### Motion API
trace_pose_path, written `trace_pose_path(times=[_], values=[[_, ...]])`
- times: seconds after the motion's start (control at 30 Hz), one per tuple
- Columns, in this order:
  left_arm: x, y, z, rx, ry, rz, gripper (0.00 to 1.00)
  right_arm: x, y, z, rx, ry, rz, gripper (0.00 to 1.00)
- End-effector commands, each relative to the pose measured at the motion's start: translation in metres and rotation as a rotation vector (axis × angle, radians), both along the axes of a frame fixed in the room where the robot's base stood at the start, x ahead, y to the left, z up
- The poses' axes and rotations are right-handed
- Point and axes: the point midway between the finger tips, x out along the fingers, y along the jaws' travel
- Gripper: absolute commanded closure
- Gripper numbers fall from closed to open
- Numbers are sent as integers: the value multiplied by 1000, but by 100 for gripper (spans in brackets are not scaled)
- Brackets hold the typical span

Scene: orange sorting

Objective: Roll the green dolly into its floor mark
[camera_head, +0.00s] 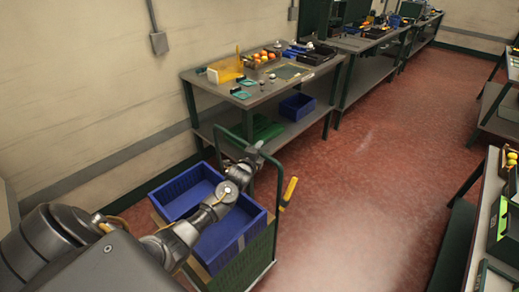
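The green dolly (278,222) stands on the red floor at the lower middle, its tall green handle frame toward the workbench. It carries two open blue crates: one at the back left (170,188) and one nearer (252,232), partly hidden by my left arm. My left arm crosses over the crates from the lower left. My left gripper (254,150) is at the top bar of the handle; it is too small to tell whether its fingers are closed on it. My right gripper is out of view. No floor mark can be made out.
A workbench (262,95) with oranges and small trays stands just behind the dolly, with a blue crate (297,106) on its lower shelf. More benches run along the back and the right side (485,220). The red floor (370,190) between them is clear.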

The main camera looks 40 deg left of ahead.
Motion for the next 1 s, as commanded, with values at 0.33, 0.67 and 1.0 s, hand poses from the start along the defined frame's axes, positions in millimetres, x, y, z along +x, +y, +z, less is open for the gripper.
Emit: trace_pose_path(times=[0.33, 0.67, 1.0], values=[[15, 3, -3, -1, 1, -1, 59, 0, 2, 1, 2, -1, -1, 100], [15, 3, -3, -1, 1, -1, 81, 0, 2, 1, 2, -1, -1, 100], [15, 3, -3, 0, 1, 0, 100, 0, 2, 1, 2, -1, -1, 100]])
